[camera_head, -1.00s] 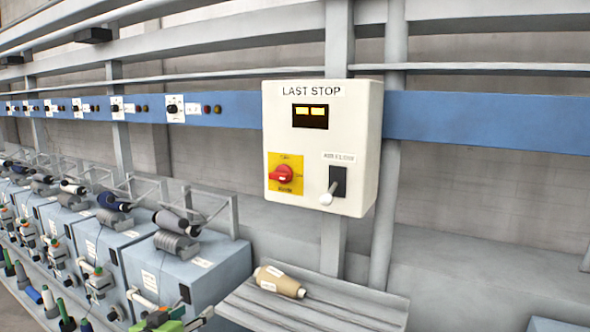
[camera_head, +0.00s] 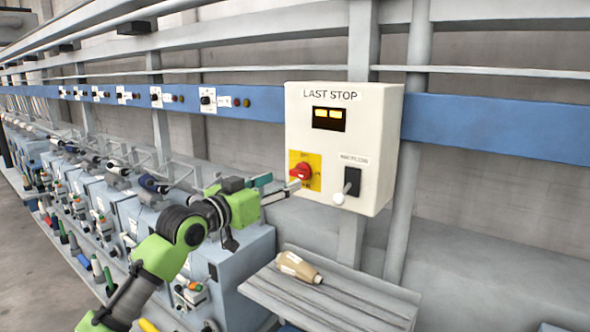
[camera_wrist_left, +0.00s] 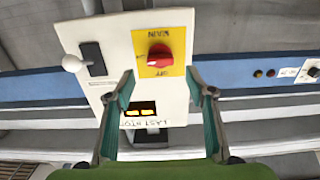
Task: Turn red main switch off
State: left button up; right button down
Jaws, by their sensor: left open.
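The red main switch (camera_head: 298,172) is a rotary knob on a yellow plate (camera_head: 316,160), on the lower left of the white LAST STOP box (camera_head: 380,130). In the left wrist view the box hangs upside down, and the red switch (camera_wrist_left: 160,56) has its handle lying roughly sideways. My left gripper (camera_head: 288,187) is open at the left of the switch in the head view. In the wrist view its two fingertips (camera_wrist_left: 160,78) are spread on either side, with the knob just beyond them. Whether they touch anything cannot be told. My right gripper is out of view.
A black lever plate (camera_head: 352,180) with a white knob (camera_head: 338,198) sits right of the switch. Below is a grey slatted shelf (camera_head: 350,308) with a tan bobbin (camera_head: 298,266). A blue rail (camera_head: 490,125) runs behind the box. Spinning machines line the left.

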aim_at(296, 175)
pick_arm(q)
jog(key=p+x, duration=0.1)
jog(key=x, duration=0.4)
jog(key=shift+w+d+p, duration=0.25)
jog(key=shift+w+p, duration=0.1)
jog(key=shift+p, duration=0.05)
jog(key=shift+w+d, duration=0.3)
jog(key=shift+w, duration=0.05)
jog(key=shift+c, duration=0.4)
jog(key=c, duration=1)
